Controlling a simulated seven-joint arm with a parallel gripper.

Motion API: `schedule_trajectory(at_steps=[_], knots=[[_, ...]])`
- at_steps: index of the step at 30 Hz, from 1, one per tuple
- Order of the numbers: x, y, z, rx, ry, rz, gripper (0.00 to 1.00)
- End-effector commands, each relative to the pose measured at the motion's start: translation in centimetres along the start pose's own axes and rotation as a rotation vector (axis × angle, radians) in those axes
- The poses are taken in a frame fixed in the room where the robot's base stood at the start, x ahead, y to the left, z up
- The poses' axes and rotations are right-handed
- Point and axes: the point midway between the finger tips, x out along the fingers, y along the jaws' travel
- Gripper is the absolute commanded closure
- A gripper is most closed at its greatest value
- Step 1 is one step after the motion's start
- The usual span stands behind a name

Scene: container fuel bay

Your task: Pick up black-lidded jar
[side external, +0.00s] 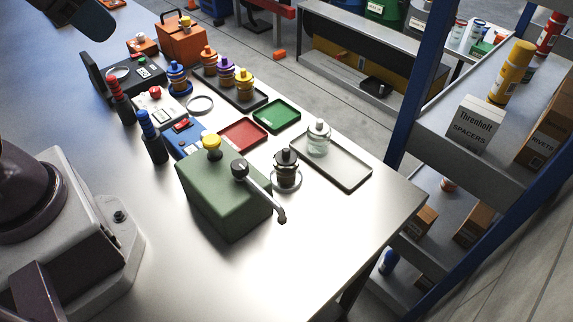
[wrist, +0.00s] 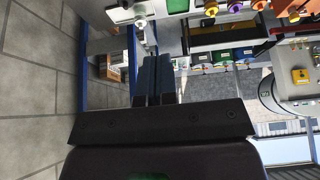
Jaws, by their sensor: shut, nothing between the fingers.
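The black-lidded jar (side external: 287,169) stands upright on the metal table, on a pale round base, beside the green box with a crank handle. Its body looks dark grey and the handle passes close in front of it. My gripper (wrist: 152,62) shows in the wrist view with its two blue-grey fingers together, shut and empty. It is away from the jar, pointing out over the scene. I cannot make out the black-lidded jar for sure in the wrist view.
A clear jar with a pale lid (side external: 318,139) stands in a grey tray (side external: 349,178) behind the black-lidded jar. The green box (side external: 222,195) and its crank (side external: 262,190) are close on the left. Red (side external: 243,134) and green (side external: 277,115) trays lie farther back. Shelving (side external: 455,130) stands right.

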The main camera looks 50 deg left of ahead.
Motion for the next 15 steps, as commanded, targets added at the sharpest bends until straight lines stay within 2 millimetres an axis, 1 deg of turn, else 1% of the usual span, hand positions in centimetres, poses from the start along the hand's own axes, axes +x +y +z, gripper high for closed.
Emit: schedule_trajectory(at_steps=[5, 6, 8, 9, 11, 12, 14, 15], knots=[[0.0, 0.0, 0.0, 0.0, 0.0, 0.0, 1.0], [0.0, 0.0, 0.0, 0.0, 0.0, 0.0, 0.91], [0.0, 0.0, 0.0, 0.0, 0.0, 0.0, 0.77], [0.0, 0.0, 0.0, 0.0, 0.0, 0.0, 0.68], [0.0, 0.0, 0.0, 0.0, 0.0, 0.0, 0.54], [0.0, 0.0, 0.0, 0.0, 0.0, 0.0, 0.45], [0.0, 0.0, 0.0, 0.0, 0.0, 0.0, 0.31], [0.0, 0.0, 0.0, 0.0, 0.0, 0.0, 0.22]])
